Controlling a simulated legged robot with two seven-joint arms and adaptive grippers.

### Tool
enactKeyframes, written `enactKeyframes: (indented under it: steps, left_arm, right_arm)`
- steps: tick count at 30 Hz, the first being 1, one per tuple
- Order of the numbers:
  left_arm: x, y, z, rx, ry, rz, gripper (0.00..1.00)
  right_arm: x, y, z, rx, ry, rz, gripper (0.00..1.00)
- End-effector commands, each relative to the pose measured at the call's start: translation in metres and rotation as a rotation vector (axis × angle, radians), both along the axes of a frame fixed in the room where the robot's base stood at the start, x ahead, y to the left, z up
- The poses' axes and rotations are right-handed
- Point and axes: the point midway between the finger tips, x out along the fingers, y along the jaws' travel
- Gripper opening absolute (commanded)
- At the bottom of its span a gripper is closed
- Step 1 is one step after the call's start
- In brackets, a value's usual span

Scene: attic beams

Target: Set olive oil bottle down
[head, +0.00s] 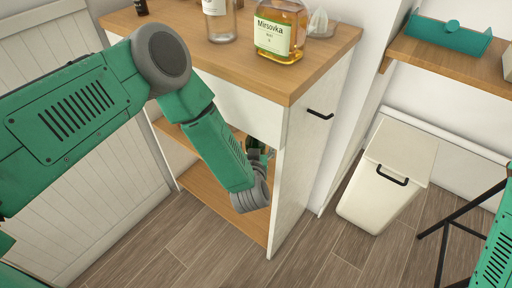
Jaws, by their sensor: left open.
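My left arm reaches from the left into the open shelf space of a wooden-topped white cabinet (318,150). My left gripper (258,152) is inside, between the top and the lower shelf, next to the cabinet's right side panel. It is open, and mostly hidden by my wrist and that panel. A small dark green shape (253,142) shows at the gripper; it may be the olive oil bottle, but too little of it shows to be sure. I cannot tell whether it touches the shelf or the fingers. My right gripper is out of view.
On the cabinet top stand an amber Miesovka bottle (281,32), a clear bottle (219,20), a small dark bottle (141,7) and a glass juicer (320,24). A white bin (377,190) stands right. A teal box (448,35) sits on a wooden shelf (440,66).

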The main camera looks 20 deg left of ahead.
Motion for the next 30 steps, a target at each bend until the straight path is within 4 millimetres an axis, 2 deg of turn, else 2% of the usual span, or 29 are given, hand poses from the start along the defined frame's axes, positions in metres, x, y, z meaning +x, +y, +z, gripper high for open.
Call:
enactKeyframes:
  steps: [4, 15, 20, 26, 29, 30]
  left_arm:
    - [-0.009, -0.003, 0.005, -0.001, 0.001, -0.002, 0.71]
    - [-0.062, -0.016, 0.022, -0.001, 0.001, -0.002, 0.71]
    - [-0.069, -0.017, 0.024, 0.0, 0.0, 0.0, 0.71]
    - [-0.071, -0.017, 0.022, -0.002, 0.009, -0.009, 0.71]
    - [-0.085, -0.015, 0.009, -0.019, 0.089, -0.075, 0.71]
    - [-0.096, -0.012, 0.0, -0.029, 0.152, -0.12, 0.71]
  right_arm:
    - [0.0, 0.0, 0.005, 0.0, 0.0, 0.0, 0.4]
    - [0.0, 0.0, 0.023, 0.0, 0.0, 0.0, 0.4]
    - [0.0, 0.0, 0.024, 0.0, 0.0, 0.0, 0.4]
    - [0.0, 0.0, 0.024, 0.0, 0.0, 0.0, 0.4]
    - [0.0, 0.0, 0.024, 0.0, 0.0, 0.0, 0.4]
    - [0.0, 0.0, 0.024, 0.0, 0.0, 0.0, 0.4]
